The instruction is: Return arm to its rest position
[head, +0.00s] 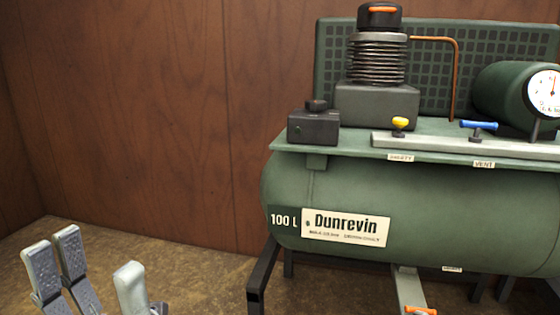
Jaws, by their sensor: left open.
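My left gripper (92,262) is at the bottom left of the head view, its grey fingers pointing up. Two fingers with textured pads stand side by side, and a third, smoother finger stands apart to their right. The gripper is open, with nothing visible between the fingers. It is left of the green compressor tank (300,185) and apart from it in the picture. The rest of the left arm is below the frame. My right gripper is not in view.
The compressor carries a yellow knob (400,123), a blue handle (478,125) and a round gauge (545,92). A black leg (262,275) stands at its left end. An orange handle (421,311) shows below. A brown wood wall (150,120) is behind; the floor between gripper and leg looks clear.

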